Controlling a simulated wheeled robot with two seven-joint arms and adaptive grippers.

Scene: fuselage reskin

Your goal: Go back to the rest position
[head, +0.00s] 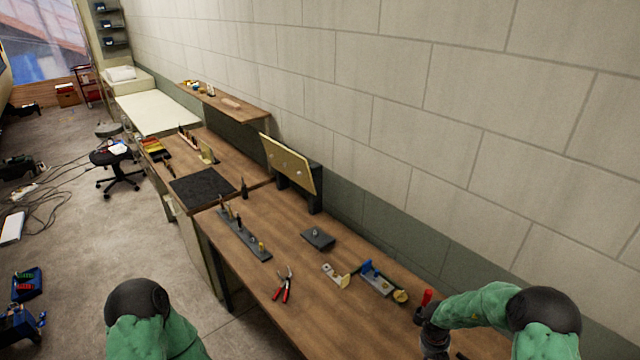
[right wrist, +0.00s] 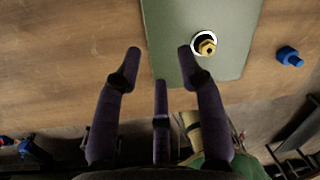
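My right arm, in green, comes in at the lower right of the head view. Its dark gripper (head: 434,340) is over the front right part of the wooden workbench (head: 325,312). In the right wrist view its fingers (right wrist: 161,55) are spread apart with nothing between them. A grey-green plate (right wrist: 200,15) with a brass hex fitting (right wrist: 207,46) in a white ring lies beyond the fingertips. My left arm shows only as a green link with a black joint at the lower left; its gripper is out of the picture.
A red-handled item (head: 426,297) stands close to my right gripper. Red-handled pliers (head: 283,284), a dark tool rail (head: 243,236), a small dark block (head: 318,239) and a blue clamp-like piece (head: 376,279) lie on the bench. A tilted tan panel (head: 288,163) stands near the wall.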

